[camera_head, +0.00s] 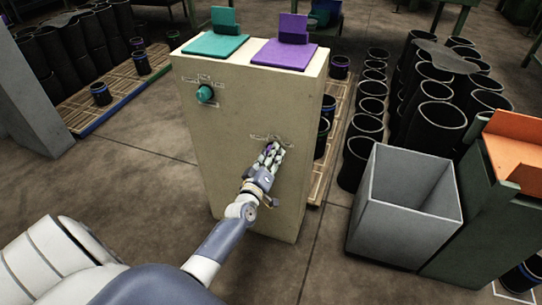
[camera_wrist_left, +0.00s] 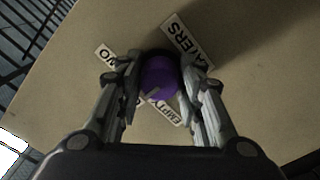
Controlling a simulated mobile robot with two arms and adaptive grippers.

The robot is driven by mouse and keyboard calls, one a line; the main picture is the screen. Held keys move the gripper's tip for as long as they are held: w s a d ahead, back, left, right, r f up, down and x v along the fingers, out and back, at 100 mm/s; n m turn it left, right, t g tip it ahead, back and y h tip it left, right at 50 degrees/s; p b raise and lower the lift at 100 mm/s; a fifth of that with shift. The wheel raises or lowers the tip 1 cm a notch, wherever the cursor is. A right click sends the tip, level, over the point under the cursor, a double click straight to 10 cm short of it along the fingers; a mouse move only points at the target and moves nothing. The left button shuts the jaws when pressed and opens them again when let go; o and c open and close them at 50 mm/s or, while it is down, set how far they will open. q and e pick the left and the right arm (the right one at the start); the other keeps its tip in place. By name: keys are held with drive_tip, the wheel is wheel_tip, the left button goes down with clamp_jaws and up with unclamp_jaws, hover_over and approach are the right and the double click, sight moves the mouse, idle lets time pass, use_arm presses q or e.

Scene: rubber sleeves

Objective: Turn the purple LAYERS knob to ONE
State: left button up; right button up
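The purple LAYERS knob (camera_wrist_left: 159,76) is on the front face of a beige cabinet (camera_head: 222,150). In the left wrist view a pale mark on it points to the lower left. My left gripper (camera_head: 270,150) reaches the knob from the front; in the wrist view its fingers (camera_wrist_left: 160,80) lie along both sides and appear to press on it. Another label (camera_wrist_left: 105,55) is partly hidden by a finger and not fully readable. My right gripper is not in view.
A teal knob (camera_head: 205,93) sits higher on the same face. Teal (camera_head: 215,45) and purple (camera_head: 284,54) pads lie on top. A grey open bin (camera_head: 408,205) stands to the right, with black sleeves (camera_head: 436,122) behind.

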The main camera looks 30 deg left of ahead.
use_arm(q)
drive_tip(key=o, duration=0.3)
drive_tip(key=v, duration=1.2)
drive_tip(key=shift+f, duration=0.1)
idle(0.3)
